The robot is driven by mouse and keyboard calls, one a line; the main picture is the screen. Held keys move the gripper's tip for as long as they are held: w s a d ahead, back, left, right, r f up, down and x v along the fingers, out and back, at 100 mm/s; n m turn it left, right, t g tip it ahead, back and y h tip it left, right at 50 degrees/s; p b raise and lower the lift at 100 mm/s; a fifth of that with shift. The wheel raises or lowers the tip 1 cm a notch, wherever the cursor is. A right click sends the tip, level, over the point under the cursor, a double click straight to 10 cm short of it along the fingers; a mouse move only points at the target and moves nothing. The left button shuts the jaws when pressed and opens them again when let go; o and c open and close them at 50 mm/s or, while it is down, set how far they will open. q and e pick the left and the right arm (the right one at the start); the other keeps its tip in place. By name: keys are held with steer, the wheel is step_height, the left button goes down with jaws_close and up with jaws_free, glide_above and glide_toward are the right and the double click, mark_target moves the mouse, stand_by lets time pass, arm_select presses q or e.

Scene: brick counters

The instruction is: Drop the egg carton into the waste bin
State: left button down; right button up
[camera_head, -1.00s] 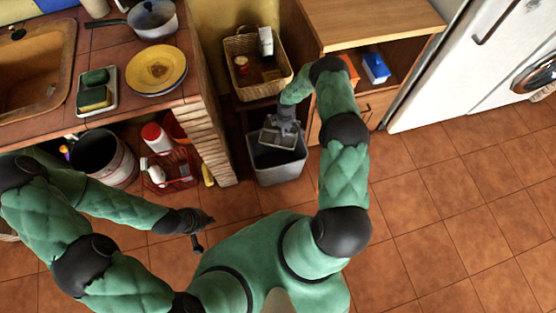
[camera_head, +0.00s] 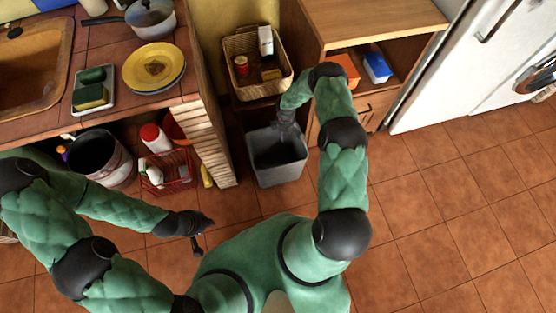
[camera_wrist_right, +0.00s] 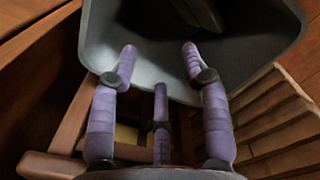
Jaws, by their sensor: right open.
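The grey waste bin (camera_head: 292,172) stands on the floor between the counter and the wooden cabinet. My right gripper (camera_head: 287,120) is at the bin's far rim. In the right wrist view its fingers (camera_wrist_right: 160,55) are spread and empty over the bin's rim (camera_wrist_right: 255,84). The egg carton cannot be made out in the head view. A dark brownish shape (camera_wrist_right: 203,14) shows inside the bin in the wrist view; I cannot tell whether it is the carton. My left gripper (camera_head: 204,236) is open and empty, low in front of the counter.
A wicker basket (camera_head: 240,88) with small items stands behind the bin. A red wire basket (camera_head: 172,184) and a bucket (camera_head: 100,160) sit under the counter at left. The wooden cabinet (camera_head: 375,22) stands at right. The tiled floor at right is clear.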

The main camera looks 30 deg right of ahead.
steer(key=shift+r, duration=0.1)
step_height(320, 180, up, 12)
stand_by(0.5)
stand_by(0.4)
